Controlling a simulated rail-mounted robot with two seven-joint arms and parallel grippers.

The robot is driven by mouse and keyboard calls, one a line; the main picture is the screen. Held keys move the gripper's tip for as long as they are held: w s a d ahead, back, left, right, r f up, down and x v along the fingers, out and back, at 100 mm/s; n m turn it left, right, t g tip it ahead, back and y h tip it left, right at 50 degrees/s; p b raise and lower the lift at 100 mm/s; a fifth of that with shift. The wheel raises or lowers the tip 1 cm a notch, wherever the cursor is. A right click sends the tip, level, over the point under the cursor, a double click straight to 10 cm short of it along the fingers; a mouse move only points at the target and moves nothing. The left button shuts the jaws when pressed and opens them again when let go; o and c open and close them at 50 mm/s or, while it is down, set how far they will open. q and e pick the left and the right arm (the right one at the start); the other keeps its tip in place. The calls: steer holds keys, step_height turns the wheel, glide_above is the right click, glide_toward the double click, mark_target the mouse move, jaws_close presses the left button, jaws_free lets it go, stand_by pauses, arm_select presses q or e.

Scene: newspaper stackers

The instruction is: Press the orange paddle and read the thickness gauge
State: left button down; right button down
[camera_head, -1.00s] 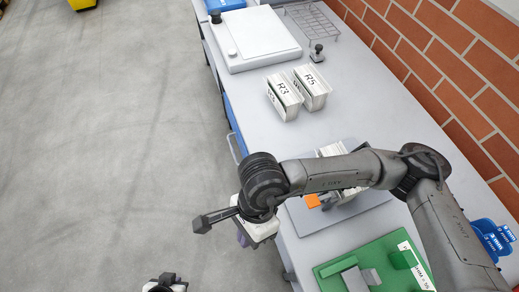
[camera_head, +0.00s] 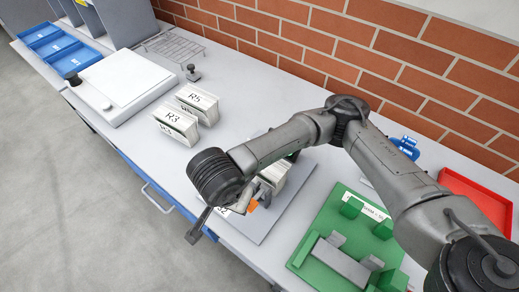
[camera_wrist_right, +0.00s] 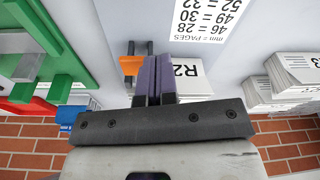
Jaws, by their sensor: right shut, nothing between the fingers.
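The orange paddle (camera_head: 253,205) shows just beyond my right wrist in the head view. In the right wrist view the paddle (camera_wrist_right: 130,65) is close beside my right gripper (camera_wrist_right: 154,62), whose purple fingers are shut with nothing between them. I cannot tell whether they touch it. The gauge's grey base plate (camera_head: 270,222) lies on the bench, partly hidden by my arm. A paper stack marked R2 (camera_wrist_right: 188,76) is right beside the fingers. The gauge's reading is not visible. A page-thickness chart (camera_wrist_right: 203,25) shows upside down. My left gripper is out of view.
Paper stacks R3 (camera_head: 174,121) and R5 (camera_head: 197,103) stand behind the gauge. A green fixture (camera_head: 330,220) and a red tray (camera_head: 480,195) are to its right. A white flat device (camera_head: 122,86) and blue trays (camera_head: 75,58) are farther left. A brick wall backs the bench.

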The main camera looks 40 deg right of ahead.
mark_target(274, 176)
steer(key=w+d, duration=0.2)
steer(key=d, duration=0.3)
steer(key=w+d, duration=0.2)
steer(key=d, duration=0.3)
steer(key=w+d+f, duration=0.1)
steer(key=w+d, duration=0.1)
steer(key=d, duration=0.2)
steer(key=shift+w+d+b, duration=0.25)
steer(key=shift+d+b, duration=0.05)
steer(key=shift+d, duration=0.1)
steer(key=shift+f+b, duration=0.4)
steer(key=shift+b, duration=0.05)
